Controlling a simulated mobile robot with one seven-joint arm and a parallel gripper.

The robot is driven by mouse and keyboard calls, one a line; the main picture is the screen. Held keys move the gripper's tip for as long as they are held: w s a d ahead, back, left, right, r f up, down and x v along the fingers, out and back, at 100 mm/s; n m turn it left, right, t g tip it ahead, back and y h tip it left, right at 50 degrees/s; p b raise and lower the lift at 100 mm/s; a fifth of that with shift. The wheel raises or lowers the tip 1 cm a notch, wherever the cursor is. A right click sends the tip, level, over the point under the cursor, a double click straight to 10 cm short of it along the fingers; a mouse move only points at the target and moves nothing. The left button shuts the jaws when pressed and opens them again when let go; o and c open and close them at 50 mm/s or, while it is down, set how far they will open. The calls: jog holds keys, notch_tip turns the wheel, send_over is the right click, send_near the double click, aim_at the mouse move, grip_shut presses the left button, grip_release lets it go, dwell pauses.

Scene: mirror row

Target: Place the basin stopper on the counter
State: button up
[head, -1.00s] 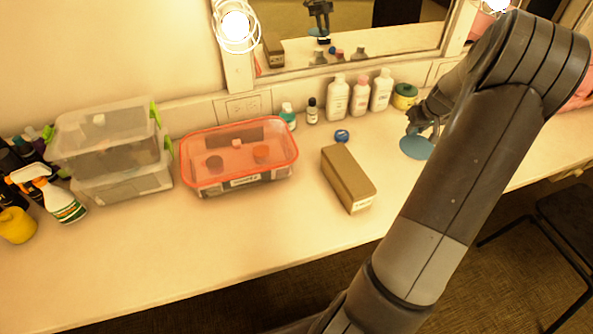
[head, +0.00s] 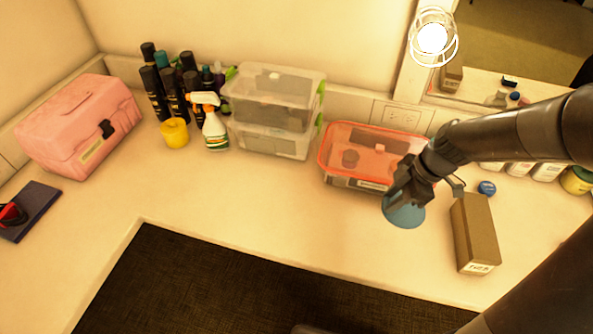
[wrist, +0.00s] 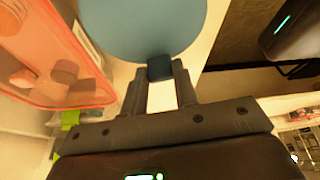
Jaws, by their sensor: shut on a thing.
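The basin stopper (head: 404,214) is a blue-teal disc. My gripper (head: 392,195) is shut on it and holds it in front of the orange-rimmed clear box in the head view. In the wrist view the disc (wrist: 145,25) fills the top middle, and its small dark knob (wrist: 160,68) sits between my two fingertips (wrist: 160,80). The pale counter (head: 280,210) runs below the stopper. Whether the disc touches the counter or hangs above it is hard to tell; it appears held above.
The orange-rimmed box (head: 345,180) is right behind my gripper. A brown box (head: 474,235) stands to the right, near a blue cap (head: 487,188). Stacked clear boxes (head: 275,110), a spray bottle (head: 214,130), a yellow container (head: 175,133) and a pink case (head: 75,125) line the back left. The front-middle counter is clear.

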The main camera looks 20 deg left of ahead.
jog(key=a+f, duration=0.2)
jog(key=a, duration=0.2)
jog(key=s+a+f+n, duration=0.1)
jog(key=a+f, duration=0.1)
jog(key=a, duration=0.3)
jog(key=s+a+f+n, duration=0.1)
jog(key=a+f, duration=0.2)
jog(key=a, duration=0.2)
jog(key=shift+a+f+g, duration=0.1)
jog(key=shift+a+g, duration=0.1)
jog(key=shift+g, duration=0.1)
jog(key=shift+f, duration=2.05)
jog(key=shift+f, duration=0.1)
jog(key=o, duration=1)
